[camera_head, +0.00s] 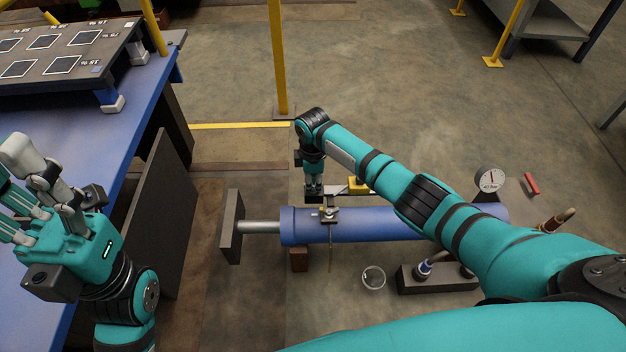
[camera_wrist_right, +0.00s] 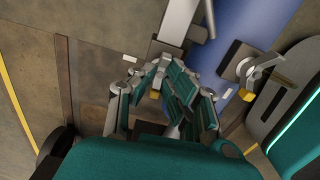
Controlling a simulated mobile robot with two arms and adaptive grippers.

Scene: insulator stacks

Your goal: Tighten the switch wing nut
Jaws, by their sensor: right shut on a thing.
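The blue cylinder (camera_head: 385,226) lies across the floor area, with a metal clamp and small brass-coloured part (camera_head: 329,212) on its left end. My right gripper (camera_head: 313,192) points down just beyond the cylinder's far edge, near that clamp. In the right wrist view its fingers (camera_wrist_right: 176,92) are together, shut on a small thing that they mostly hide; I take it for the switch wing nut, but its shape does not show. The clamp with a grey lever (camera_wrist_right: 250,70) is right of the fingers there. My left gripper (camera_head: 38,185) is open and empty over the blue table.
The blue table (camera_head: 135,108) with a dark marked panel (camera_head: 62,48) stands at left. A round gauge (camera_head: 490,181), a clear cup (camera_head: 373,278) and a dark block with fittings (camera_head: 437,279) are around the cylinder. A yellow post (camera_head: 278,60) rises behind. The floor beyond is mostly open.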

